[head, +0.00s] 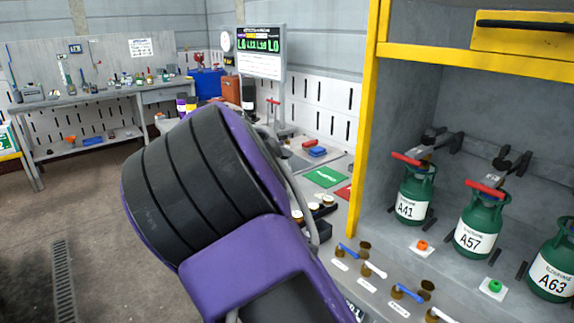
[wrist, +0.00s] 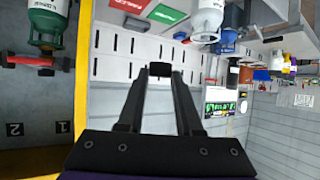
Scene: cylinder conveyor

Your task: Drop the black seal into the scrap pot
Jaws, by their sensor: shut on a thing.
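In the wrist view, my gripper (wrist: 159,74) is shut on a small black piece (wrist: 160,69), which looks like the black seal. It sits between the fingertips, with a white slotted panel behind it. In the head view my purple and black arm hides the gripper and the seal. I cannot make out which container is the scrap pot. Small brown cups (head: 427,285) stand on the bench at the lower right of the head view, but none is clearly marked as scrap.
Green cylinders with red handles, A41 (head: 414,195), A57 (head: 475,231) and A63 (head: 552,262), stand in a yellow-framed bay at right. A green plate (head: 324,177) and a blue item (head: 317,151) lie on the bench. A display board (head: 262,55) stands behind. Floor at left is clear.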

